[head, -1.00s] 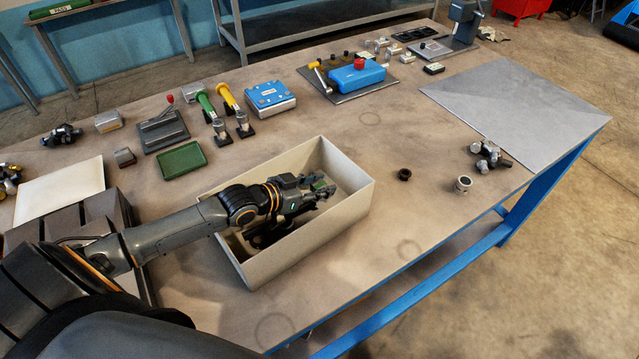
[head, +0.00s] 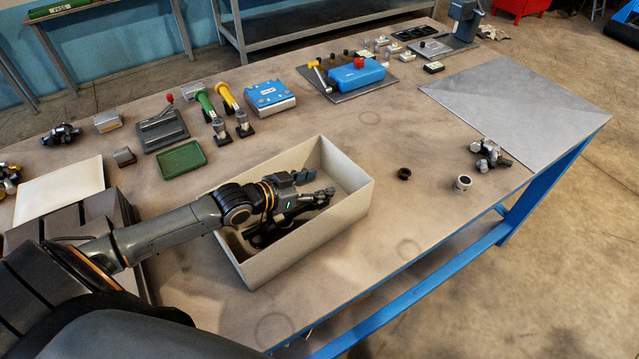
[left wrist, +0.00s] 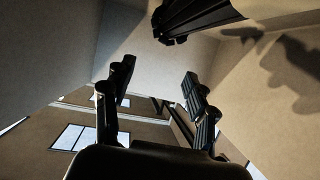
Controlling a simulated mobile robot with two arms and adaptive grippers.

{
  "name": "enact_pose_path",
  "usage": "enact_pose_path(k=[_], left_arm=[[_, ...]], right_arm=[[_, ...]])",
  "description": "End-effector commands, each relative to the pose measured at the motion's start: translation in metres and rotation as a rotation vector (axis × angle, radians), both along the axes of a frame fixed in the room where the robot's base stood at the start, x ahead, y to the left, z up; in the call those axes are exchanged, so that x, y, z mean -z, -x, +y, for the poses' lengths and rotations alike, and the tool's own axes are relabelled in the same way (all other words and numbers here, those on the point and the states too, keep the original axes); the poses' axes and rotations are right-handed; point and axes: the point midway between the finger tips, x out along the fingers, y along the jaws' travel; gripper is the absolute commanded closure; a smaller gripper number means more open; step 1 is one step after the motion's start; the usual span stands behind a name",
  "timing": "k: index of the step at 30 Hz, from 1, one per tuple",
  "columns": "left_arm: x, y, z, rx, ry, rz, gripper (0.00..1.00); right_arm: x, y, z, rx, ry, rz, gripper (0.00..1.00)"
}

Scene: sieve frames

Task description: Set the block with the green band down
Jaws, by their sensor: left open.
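The block with the green band does not show in either view now. The pale open box (head: 315,235) stands in the middle of the table. My left gripper (head: 330,193) is inside the box opening, near its middle, with its fingers apart and nothing seen between them. In the left wrist view the two dark fingers of this gripper (left wrist: 158,88) are spread, with the box's pale inner walls around them. The gripper and arm cover part of the box floor, so what lies there is partly hidden. My right gripper is not in view.
A long dark object (left wrist: 195,18) shows inside the box in the left wrist view; I cannot tell what it is. A green tray (head: 182,160) lies behind the box. A black ring (head: 404,174) and a small metal cylinder (head: 462,184) stand to its right. The table's front right is clear.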

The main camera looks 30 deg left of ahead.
Motion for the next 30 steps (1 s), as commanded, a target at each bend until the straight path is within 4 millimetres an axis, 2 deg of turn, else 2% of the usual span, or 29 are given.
enact_pose_path(k=[1, 6, 12, 30], left_arm=[[0.002, 0.01, 0.003, 0.003, -0.004, 0.007, 0.43], [-0.009, 0.032, 0.014, 0.003, -0.005, 0.004, 0.43], [-0.019, 0.048, 0.022, 0.0, -0.003, 0.003, 0.43], [-0.024, 0.053, 0.024, 0.001, -0.002, 0.0, 0.43]], right_arm=[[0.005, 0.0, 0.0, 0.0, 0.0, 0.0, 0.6], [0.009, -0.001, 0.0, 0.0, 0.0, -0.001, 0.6], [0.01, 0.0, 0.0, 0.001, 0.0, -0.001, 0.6], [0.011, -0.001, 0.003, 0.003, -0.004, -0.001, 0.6]])
